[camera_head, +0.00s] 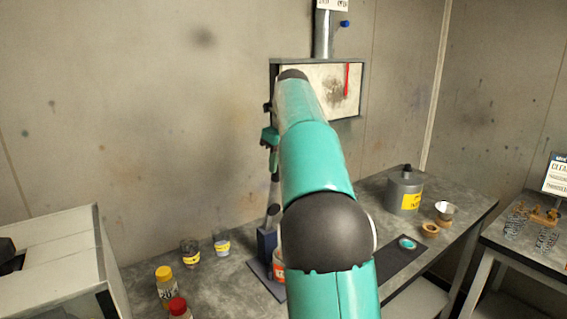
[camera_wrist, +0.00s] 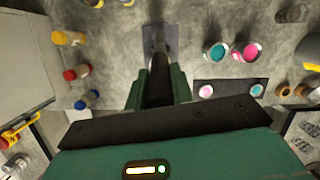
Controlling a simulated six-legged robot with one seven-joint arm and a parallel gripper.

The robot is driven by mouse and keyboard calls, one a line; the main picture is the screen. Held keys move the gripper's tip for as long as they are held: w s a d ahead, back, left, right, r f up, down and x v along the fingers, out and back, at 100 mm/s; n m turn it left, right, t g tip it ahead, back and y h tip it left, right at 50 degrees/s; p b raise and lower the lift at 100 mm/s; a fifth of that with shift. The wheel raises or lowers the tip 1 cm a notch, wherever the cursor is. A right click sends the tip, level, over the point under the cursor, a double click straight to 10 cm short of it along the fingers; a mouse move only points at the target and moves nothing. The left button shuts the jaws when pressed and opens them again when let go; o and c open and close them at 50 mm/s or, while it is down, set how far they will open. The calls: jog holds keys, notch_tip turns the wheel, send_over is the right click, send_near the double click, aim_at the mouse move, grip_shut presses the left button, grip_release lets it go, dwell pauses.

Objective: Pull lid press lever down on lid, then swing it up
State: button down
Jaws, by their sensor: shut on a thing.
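The lid press has a dark blue post (camera_head: 267,242) on the bench. Its grey lever (camera_head: 274,190) stands raised, steeply upward from the post. My gripper (camera_wrist: 158,88), mostly hidden behind my arm in the head view, is up at the lever's top end. In the wrist view its two green fingers are shut on the lever's black handle (camera_wrist: 158,80). The press's base plate (camera_wrist: 174,40) lies below, beyond the fingers. A can with an orange label (camera_head: 278,266) stands at the press, partly covered by my arm. I cannot make out the lid on it.
Two small jars (camera_head: 221,245) and bottles with yellow and red caps (camera_head: 164,273) stand left of the press. A dark mat (camera_head: 402,262) with a teal disc, a grey canister (camera_head: 404,193) and small cups are at the right. A wall panel (camera_head: 338,88) is behind my arm.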

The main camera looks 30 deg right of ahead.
jog(key=shift+w, duration=0.25)
dwell(0.3)
jog(key=c, duration=1.2)
grip_release()
jog(key=shift+r, duration=0.1)
jog(key=v, duration=0.7)
jog(key=shift+r, duration=0.2)
